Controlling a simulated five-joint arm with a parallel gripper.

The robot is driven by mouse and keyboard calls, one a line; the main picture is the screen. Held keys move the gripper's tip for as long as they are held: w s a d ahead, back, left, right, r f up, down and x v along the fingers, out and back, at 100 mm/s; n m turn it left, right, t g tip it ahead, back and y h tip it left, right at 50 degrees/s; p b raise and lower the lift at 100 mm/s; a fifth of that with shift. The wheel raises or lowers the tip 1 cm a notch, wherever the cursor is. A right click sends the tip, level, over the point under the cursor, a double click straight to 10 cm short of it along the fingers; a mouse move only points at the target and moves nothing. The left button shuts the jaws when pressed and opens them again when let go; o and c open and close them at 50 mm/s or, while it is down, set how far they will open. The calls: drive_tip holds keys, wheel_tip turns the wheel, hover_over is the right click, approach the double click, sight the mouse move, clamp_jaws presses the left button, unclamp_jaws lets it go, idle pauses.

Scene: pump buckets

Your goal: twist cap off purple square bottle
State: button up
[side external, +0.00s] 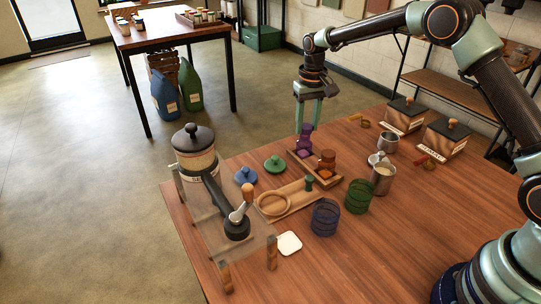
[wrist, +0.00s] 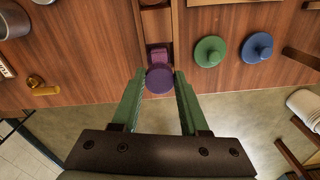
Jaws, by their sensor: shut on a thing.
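The purple square bottle (side external: 304,146) stands upright in one end of a wooden tray (side external: 316,180). Its round purple cap (wrist: 160,80) sits between my fingertips in the wrist view, with the square purple body (wrist: 158,54) showing just behind it. My gripper (side external: 306,127) points straight down over the bottle and is shut on the cap. The cap appears to be at the bottle's top; I cannot tell whether it is loosened. The fingers hide part of the cap in the side view.
An orange-brown bottle (side external: 326,162) stands in the same tray. Green (side external: 275,164) and blue (side external: 245,175) lids lie to the left. A wooden holder (side external: 290,200), wire baskets (side external: 357,196) and metal cups (side external: 383,179) surround it. Two dark-lidded boxes (side external: 446,138) stand behind right.

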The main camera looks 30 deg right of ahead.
drive_tip(key=shift+r, duration=0.25)
drive_tip(key=shift+r, duration=1.9)
drive_tip(key=s+a+f+n, duration=0.3)
drive_tip(key=s+a, duration=0.2)
drive_tip(key=a, duration=0.4)
drive_tip(key=n, duration=0.6)
hover_over(290, 244)
drive_tip(key=f, duration=0.5)
drive_tip(key=shift+w, duration=0.2)
drive_tip(key=shift+s+f, duration=0.25)
drive_tip(key=shift+f, duration=2.15)
